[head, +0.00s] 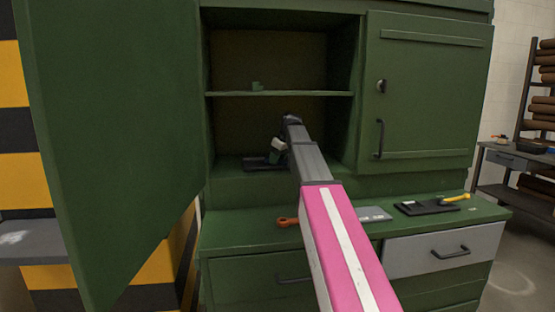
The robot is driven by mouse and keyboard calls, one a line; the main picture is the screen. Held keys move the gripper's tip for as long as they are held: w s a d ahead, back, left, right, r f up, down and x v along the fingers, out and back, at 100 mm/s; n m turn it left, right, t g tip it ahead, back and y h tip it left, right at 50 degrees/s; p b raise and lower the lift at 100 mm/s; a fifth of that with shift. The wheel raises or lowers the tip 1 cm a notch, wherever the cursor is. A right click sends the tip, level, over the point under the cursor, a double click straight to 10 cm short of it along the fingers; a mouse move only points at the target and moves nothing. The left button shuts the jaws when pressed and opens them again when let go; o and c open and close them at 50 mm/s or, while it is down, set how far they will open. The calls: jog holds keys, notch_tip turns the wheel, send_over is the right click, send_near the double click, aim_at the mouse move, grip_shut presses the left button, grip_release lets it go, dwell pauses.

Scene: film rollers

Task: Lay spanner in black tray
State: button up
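My arm reaches into the open left compartment of a green cabinet. My gripper (274,156) is low inside it, over a dark flat object (257,165) on the compartment floor. The gripper is small and partly hidden by my arm, so I cannot tell if it is open or holds anything. A black, tray-like object (427,208) lies on the counter at the right, with a yellow-handled tool (456,198) at its right end. I cannot make out a spanner for certain.
The cabinet's left door (110,130) stands open; its right door (425,90) is shut. On the counter lie a grey flat item (374,214) and an orange-handled tool (288,222), partly behind my arm.

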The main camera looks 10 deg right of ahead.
jog(key=shift+s+d+r, duration=0.1)
jog(key=shift+d+r, duration=0.05)
jog(key=shift+r, duration=0.4)
jog(key=v, duration=0.4)
jog(key=shift+s+d+r, duration=0.1)
jog(key=shift+r, duration=0.2)
jog(key=s+d, duration=0.8)
jog(key=shift+s+d+f, duration=0.15)
jog(key=shift+f, duration=0.1)
